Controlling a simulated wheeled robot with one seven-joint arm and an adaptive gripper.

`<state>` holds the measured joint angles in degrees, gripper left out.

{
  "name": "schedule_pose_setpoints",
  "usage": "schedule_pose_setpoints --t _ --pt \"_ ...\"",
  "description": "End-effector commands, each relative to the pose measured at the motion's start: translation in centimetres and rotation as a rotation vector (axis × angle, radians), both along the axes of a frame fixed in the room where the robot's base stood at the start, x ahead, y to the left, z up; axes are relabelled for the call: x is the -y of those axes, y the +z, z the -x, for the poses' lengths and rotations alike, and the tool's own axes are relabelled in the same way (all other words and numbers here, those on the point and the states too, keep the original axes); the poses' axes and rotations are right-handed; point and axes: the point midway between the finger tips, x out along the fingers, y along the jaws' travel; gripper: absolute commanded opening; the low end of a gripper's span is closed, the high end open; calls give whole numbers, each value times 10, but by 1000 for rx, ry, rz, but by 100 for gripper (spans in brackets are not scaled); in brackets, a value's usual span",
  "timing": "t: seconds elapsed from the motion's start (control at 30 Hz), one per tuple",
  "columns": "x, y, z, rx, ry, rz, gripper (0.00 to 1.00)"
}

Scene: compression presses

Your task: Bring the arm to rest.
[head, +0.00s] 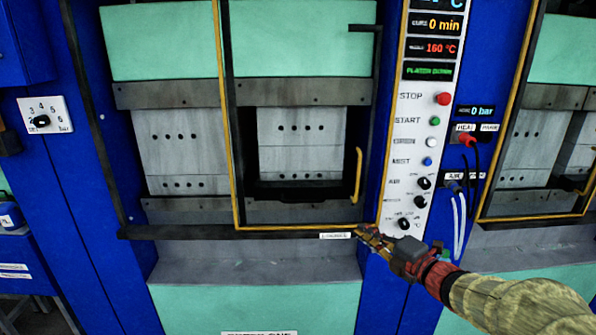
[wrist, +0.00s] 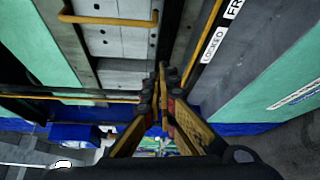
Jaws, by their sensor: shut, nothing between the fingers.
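My gripper (head: 366,236) is shut and empty in the head view. It is at the lower right corner of the yellow-framed guard (head: 290,228) of the middle press, close to a small white label (head: 337,235). I cannot tell whether it touches the frame. My arm reaches in from the lower right. In the wrist view the fingers of my gripper (wrist: 163,72) meet at their tips, with nothing between them.
The control panel (head: 426,125) with its red stop button (head: 443,98) and knobs stands just above my gripper. A yellow handle (head: 357,175) is on the guard. A second press (head: 540,140) is at the right.

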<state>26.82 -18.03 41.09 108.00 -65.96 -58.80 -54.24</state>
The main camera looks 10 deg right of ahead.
Motion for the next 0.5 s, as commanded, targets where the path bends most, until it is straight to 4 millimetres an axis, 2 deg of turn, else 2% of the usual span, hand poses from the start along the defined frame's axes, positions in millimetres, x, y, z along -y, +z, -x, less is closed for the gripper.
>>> schedule_pose_setpoints --t 0.13,0.2,0.27,0.3,0.4,0.5 --pt "39 -31 -9 -150 -173 -96 0" --pt "68 -56 -7 -249 -313 -178 0" --pt "94 -72 0 -325 -446 -257 0" --pt "111 -80 9 -371 -536 -312 0" --pt "141 -95 36 -468 -751 -455 0" --pt "155 -105 73 -554 -952 -607 0"
